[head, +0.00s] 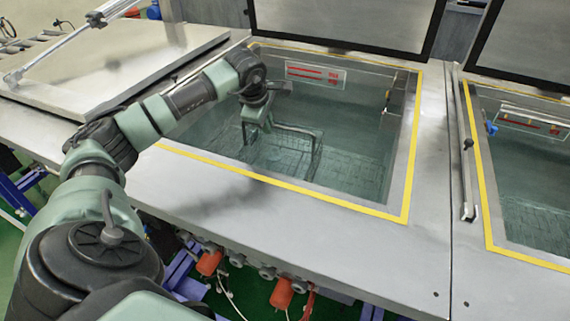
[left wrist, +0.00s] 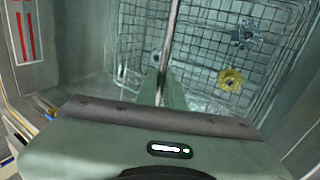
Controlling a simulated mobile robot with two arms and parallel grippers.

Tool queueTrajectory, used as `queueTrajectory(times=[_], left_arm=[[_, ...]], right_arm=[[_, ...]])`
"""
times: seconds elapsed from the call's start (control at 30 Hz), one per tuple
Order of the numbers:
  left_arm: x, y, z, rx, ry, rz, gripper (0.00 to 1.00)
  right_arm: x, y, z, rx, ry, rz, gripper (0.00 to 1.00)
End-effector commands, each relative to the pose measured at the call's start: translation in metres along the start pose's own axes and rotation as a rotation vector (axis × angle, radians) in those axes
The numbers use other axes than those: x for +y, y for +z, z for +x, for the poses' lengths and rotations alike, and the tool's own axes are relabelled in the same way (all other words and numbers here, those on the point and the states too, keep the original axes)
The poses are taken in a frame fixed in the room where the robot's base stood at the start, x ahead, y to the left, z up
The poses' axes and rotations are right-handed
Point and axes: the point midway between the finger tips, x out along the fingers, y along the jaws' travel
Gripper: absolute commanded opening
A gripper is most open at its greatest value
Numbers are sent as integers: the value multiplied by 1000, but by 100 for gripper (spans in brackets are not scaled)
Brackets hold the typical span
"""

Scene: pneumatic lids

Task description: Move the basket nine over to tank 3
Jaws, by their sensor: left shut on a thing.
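The wire basket (head: 284,158) is down inside the open middle tank (head: 372,125), in its left part, and looks partly under the liquid. Its handle (head: 298,129) rises above the mesh. My left gripper (head: 257,120) reaches into the tank from above and is shut on the handle. In the left wrist view the handle bar (left wrist: 174,35) runs down between the fingers (left wrist: 165,92), above the basket mesh (left wrist: 125,28). A yellow ring-shaped part (left wrist: 231,79) and a grey-blue part (left wrist: 246,33) show in the basket. I cannot read which tank is number 3. My right gripper is not in view.
A second open tank (head: 535,190) is at the right, past a steel divider with a rail (head: 467,150). The tank at the left has its lid (head: 110,75) down. Raised lids (head: 350,22) stand behind the open tanks. The front steel deck (head: 290,235) is clear.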

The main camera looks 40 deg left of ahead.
Motion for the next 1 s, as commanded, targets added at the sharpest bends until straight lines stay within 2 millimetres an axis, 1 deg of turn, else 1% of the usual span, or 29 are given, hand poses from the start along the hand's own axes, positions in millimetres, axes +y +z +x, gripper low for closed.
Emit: queueTrajectory(times=[0.2, 0.23, 0.37, 1.0], left_arm=[[0, 0, 0, 0, 0, 0, 0], [3, 0, -3, -3, 9, -2, 0], [4, 0, -4, -2, 9, -2, 0], [16, 0, -30, -2, 9, -2, 0]], right_arm=[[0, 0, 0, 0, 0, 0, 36], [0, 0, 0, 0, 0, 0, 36], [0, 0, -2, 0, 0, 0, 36], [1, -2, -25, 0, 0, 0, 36]])
